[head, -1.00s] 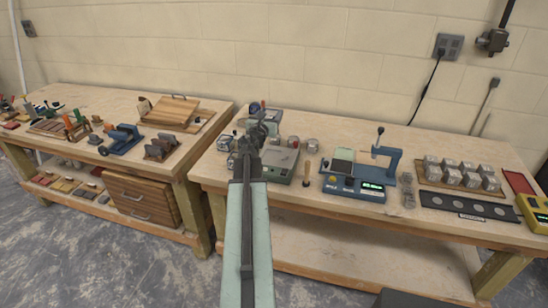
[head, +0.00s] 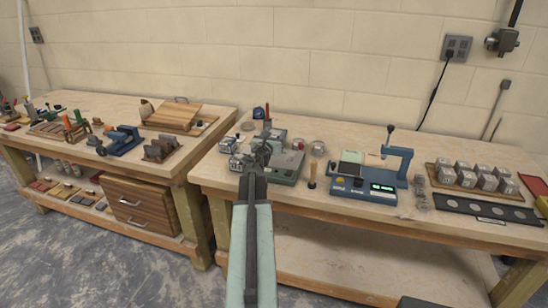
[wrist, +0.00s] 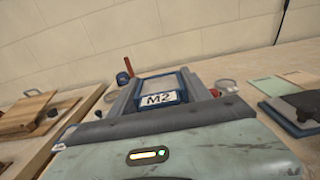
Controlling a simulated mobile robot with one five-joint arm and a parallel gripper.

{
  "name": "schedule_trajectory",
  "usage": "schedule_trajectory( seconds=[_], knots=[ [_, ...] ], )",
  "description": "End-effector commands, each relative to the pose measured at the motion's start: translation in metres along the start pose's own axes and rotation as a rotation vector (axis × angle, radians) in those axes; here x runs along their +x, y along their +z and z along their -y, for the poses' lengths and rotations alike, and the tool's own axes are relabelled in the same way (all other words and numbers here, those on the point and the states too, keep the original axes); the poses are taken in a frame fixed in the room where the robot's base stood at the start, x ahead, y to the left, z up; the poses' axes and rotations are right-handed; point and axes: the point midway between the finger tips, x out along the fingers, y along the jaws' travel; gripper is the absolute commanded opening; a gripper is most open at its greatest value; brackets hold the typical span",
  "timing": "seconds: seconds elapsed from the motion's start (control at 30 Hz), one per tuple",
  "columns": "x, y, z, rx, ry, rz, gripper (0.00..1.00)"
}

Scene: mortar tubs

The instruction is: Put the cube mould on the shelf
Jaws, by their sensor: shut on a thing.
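A grey and blue cube mould (wrist: 162,88) labelled M2 sits between the fingers of my gripper (wrist: 160,105) in the wrist view. My gripper is shut on it. In the head view my gripper (head: 262,148) is over the left end of the right bench, and the arm partly hides the mould (head: 277,134). I cannot tell if the mould touches the bench top. Two similar small metal moulds, one farther left (head: 228,145) and one nearer (head: 242,162), stand left of my gripper. The right bench's lower shelf (head: 350,255) shows mostly bare wood.
A green-grey device (head: 286,168) stands just right of my gripper, with a wooden-handled tool (head: 312,175) beside it.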

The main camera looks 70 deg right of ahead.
Motion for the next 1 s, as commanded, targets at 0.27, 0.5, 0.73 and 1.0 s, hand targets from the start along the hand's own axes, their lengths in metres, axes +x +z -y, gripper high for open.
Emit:
schedule_trajectory(
  seconds=[0.27, 0.5, 0.73, 1.0],
  knots=[
    [0.000, -0.024, -0.001, 0.000, 0.001, 0.000, 0.00],
    [0.000, -0.065, -0.001, 0.000, 0.001, 0.000, 0.00],
    [-0.001, -0.060, -0.002, 0.000, 0.002, 0.000, 0.00],
    [-0.001, -0.064, -0.002, 0.000, 0.002, 0.000, 0.78]
  ],
)
